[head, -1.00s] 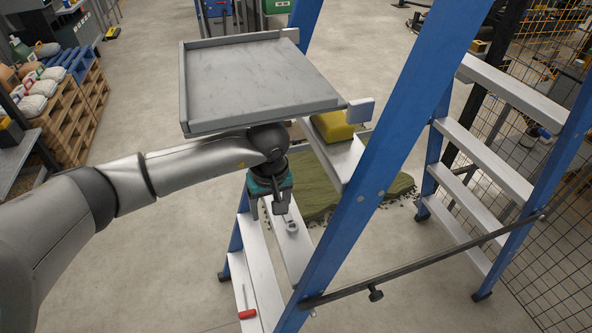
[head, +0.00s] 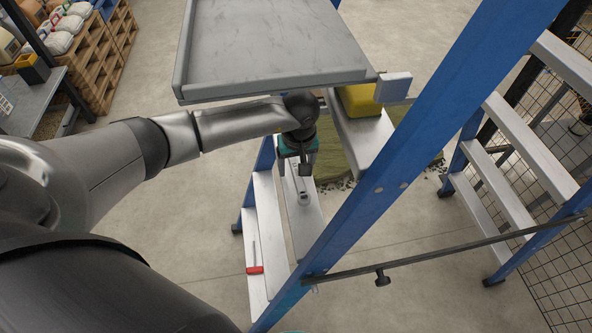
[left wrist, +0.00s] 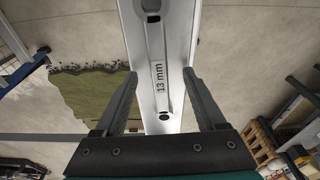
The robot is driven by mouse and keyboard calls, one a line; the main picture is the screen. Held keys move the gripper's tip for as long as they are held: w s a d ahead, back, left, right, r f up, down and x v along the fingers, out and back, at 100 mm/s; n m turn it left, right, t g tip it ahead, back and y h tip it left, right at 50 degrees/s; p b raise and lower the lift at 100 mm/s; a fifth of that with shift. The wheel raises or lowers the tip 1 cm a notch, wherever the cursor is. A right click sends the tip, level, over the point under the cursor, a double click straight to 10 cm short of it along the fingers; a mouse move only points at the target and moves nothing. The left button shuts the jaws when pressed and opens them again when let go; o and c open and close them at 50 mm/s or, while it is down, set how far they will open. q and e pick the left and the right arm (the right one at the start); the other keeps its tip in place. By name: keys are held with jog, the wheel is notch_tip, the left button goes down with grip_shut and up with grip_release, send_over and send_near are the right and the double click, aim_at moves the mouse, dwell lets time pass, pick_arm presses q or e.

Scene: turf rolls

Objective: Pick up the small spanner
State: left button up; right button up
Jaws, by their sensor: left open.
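The small spanner (head: 303,198) is a grey metal spanner lying flat on a step (head: 302,230) of the blue ladder. In the left wrist view the spanner (left wrist: 157,75) shows a "13 mm" mark and runs lengthwise along the pale step. My left gripper (head: 302,170) is open above the step, over the far part of the spanner, hiding some of it in the head view. In the left wrist view its two fingers (left wrist: 163,90) stand on either side of the step and spanner, with nothing gripped. My right gripper is not in view.
The grey tray top (head: 270,45) of the ladder sits above my left forearm. A blue rail (head: 385,170) stands close to the gripper's right. A yellow object (head: 359,100) rests on a higher step. A red-handled screwdriver (head: 255,269) lies on a lower step.

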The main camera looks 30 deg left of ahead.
pick_arm(q)
jog(key=shift+c, duration=0.2)
jog(key=shift+w, duration=0.1)
grip_shut()
dwell(0.4)
